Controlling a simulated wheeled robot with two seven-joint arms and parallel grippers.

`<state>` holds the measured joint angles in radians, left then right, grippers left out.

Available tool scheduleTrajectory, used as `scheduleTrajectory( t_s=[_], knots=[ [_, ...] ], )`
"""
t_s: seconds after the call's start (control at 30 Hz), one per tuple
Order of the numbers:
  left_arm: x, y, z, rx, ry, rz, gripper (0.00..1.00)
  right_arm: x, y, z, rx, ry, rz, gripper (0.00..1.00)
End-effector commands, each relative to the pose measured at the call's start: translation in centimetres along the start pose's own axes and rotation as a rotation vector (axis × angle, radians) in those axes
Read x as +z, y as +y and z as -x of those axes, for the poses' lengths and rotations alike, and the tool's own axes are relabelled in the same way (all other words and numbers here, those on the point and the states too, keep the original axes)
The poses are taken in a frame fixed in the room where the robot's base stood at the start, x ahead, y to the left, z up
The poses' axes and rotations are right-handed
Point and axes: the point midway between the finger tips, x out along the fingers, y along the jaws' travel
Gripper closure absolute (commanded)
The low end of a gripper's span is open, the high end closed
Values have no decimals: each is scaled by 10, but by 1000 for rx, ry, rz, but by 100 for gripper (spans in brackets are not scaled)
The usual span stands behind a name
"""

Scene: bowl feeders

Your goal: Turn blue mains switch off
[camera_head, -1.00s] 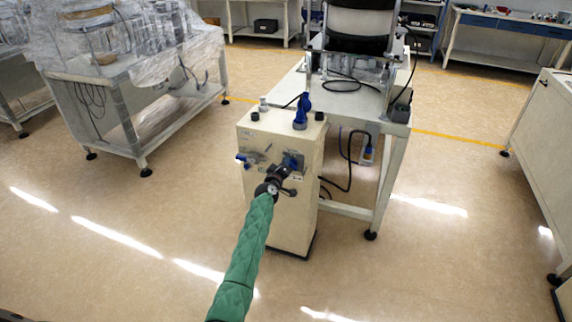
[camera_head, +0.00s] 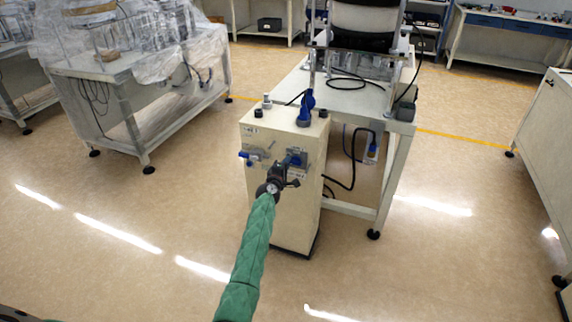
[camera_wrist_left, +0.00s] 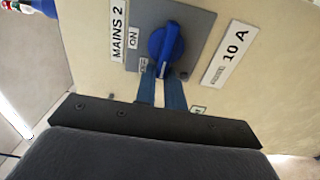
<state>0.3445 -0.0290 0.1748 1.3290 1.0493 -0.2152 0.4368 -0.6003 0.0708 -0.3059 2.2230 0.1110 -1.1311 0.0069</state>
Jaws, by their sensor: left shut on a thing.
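The blue mains switch (camera_head: 297,157) is on the front of a cream cabinet (camera_head: 290,215). In the left wrist view, the blue rotary knob (camera_wrist_left: 165,43) sits on a grey plate beside labels reading "MAINS 2", "ON" and "10 A". My left gripper (camera_head: 287,164) reaches the knob from the front. In the left wrist view, the left gripper's two narrow fingers (camera_wrist_left: 162,76) are shut on the lower end of the knob's handle. The handle points toward the gripper. My right gripper is in neither view.
Another blue part (camera_head: 246,155) is on the cabinet front, left of the held switch. A blue plug (camera_head: 305,106) stands on the cabinet top. A table (camera_head: 400,125) with cables adjoins at right. A plastic-covered bench (camera_head: 110,110) stands left. The floor in front is open.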

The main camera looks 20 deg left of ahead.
Motion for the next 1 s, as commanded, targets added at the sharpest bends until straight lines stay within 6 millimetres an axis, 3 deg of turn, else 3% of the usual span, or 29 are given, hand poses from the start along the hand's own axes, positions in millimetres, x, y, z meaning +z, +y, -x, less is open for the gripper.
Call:
scheduleTrajectory(
  t_s=[0.03, 0.53, 0.57, 0.63, 1.0],
  knots=[
    [11, -11, 2, -14, -16, 12, 100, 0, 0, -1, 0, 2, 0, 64],
    [12, -11, 2, -14, -16, 29, 100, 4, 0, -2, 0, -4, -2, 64],
    [12, -11, 2, -14, -16, 28, 83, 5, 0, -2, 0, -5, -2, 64],
    [12, -11, 2, -14, -16, 28, 69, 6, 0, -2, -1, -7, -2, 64],
    [4, -2, 0, -3, -5, 24, 67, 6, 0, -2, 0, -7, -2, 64]
  ],
)
